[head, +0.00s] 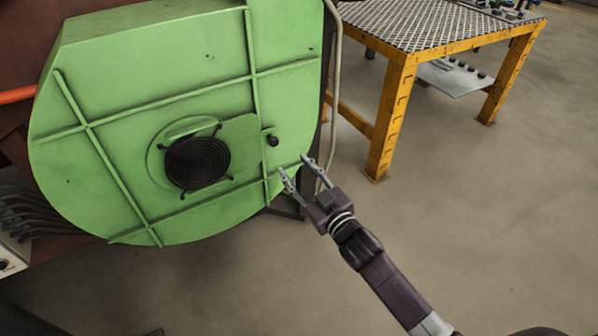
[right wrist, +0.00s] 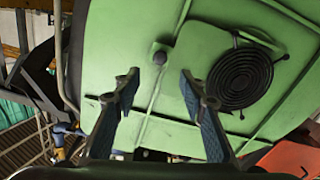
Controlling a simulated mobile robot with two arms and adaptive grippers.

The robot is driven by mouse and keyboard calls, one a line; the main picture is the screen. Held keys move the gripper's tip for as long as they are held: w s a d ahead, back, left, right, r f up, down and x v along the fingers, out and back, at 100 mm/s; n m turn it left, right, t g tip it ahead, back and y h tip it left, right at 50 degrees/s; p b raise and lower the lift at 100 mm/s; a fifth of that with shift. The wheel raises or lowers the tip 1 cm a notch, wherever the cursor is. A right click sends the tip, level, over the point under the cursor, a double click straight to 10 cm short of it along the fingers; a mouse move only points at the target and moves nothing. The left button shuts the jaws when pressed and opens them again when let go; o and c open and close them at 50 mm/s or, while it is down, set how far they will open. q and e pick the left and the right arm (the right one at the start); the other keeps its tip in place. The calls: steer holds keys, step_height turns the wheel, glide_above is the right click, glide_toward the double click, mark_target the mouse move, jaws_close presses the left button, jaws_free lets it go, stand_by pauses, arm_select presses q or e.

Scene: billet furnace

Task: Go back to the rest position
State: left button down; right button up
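My right gripper (head: 293,172) is open and empty in front of the lower right part of the green furnace door (head: 110,65). In the right wrist view its two fingers (right wrist: 158,90) stand apart with nothing between them. A dark round knob (head: 272,140) on the door lies just beyond the fingertips; it also shows in the right wrist view (right wrist: 160,57), apart from the fingers. A black round grille (head: 197,162) sits on the door left of the knob. My left gripper is not in view.
A yellow table (head: 395,110) with a metal grid top stands at the back right. A pale cable (head: 336,80) hangs beside the door's right edge. Dark curved pipes (head: 35,212) are at the lower left. The concrete floor (head: 490,200) on the right is clear.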

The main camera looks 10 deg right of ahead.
steer(key=shift+s+d, duration=0.15)
steer(key=shift+s, duration=0.35)
